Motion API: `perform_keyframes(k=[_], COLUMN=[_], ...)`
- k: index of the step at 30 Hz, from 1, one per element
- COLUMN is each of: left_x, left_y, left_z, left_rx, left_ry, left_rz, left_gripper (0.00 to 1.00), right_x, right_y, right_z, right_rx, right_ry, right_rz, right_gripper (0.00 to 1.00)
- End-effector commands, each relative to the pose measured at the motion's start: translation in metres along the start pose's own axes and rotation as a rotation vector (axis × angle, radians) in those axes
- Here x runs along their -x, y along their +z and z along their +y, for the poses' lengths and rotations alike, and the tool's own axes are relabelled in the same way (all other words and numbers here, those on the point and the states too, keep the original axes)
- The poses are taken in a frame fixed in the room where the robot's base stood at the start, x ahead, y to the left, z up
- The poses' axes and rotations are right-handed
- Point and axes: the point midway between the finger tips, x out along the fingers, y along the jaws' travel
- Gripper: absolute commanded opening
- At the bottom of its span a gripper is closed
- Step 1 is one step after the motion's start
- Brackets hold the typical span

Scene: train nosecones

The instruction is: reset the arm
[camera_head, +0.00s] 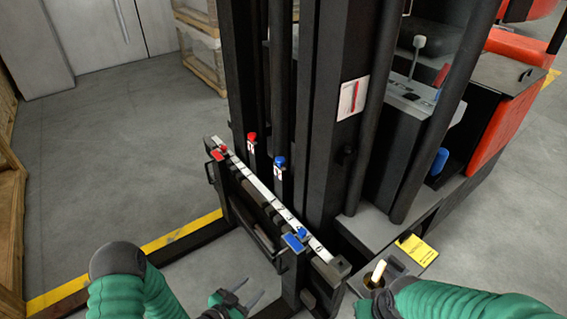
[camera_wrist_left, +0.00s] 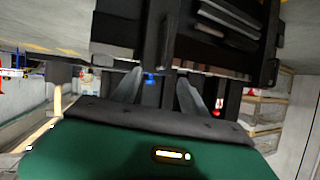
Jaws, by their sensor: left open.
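My left gripper (camera_head: 247,292) is low in the head view, in front of the forklift's black carriage. Its two grey fingers are spread and nothing shows between them. In the left wrist view the fingers (camera_wrist_left: 158,92) are also apart, with a blurred blue spot (camera_wrist_left: 151,79) beyond them. My left arm (camera_head: 135,290) is green and comes in at the bottom left. My right arm (camera_head: 450,302) is green at the bottom right; its gripper does not show.
A white numbered scale (camera_head: 265,192) runs along the carriage, with a red clip (camera_head: 218,153) at its far end and a blue clip (camera_head: 294,241) near its front end. Red (camera_head: 252,138) and blue (camera_head: 279,162) knobs stand behind it. Open floor (camera_head: 110,170) lies left.

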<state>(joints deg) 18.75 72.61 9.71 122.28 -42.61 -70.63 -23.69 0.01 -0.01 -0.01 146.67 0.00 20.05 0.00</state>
Motion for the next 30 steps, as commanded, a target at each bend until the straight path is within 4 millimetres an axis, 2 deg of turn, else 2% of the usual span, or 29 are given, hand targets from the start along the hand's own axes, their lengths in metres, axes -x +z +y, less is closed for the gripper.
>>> perform_keyframes(k=[4,7,9,12,17,24,25,27,30], left_x=[0.009,0.03,0.055,0.1,0.162,0.234,0.243,0.253,0.264], left_y=[-0.01,-0.02,-0.032,-0.049,-0.07,-0.093,-0.103,-0.129,-0.156], left_z=[-0.025,-0.045,-0.058,-0.064,-0.05,0.002,0.006,0.001,-0.002], left_rx=[-0.022,-0.009,0.028,0.122,0.296,0.557,0.577,0.572,0.57], left_ry=[-0.024,-0.072,-0.129,-0.216,-0.311,-0.363,-0.362,-0.362,-0.362], left_rz=[-0.18,-0.342,-0.47,-0.628,-0.785,-0.921,-0.932,-0.935,-0.935], left_gripper=[0.51,0.51,0.51,0.51,0.51,0.51,0.51,0.51,0.51], right_x=[0.0,0.0,0.0,0.0,0.0,0.0,0.01,0.041,0.07], right_y=[0.0,0.0,0.0,0.0,0.0,0.0,-0.002,-0.009,-0.017], right_z=[0.0,0.0,0.0,0.0,0.0,0.0,0.0,0.0,0.0], right_rx=[0.0,0.0,0.0,0.0,0.0,0.0,0.0,0.0,0.0], right_ry=[0.0,0.0,0.0,0.0,0.0,0.0,0.0,0.0,0.0], right_rz=[0.0,-0.001,-0.001,-0.001,-0.001,0.0,-0.002,-0.001,0.001], right_gripper=[0.23,0.23,0.23,0.23,0.23,0.23,0.23,0.23,0.23])
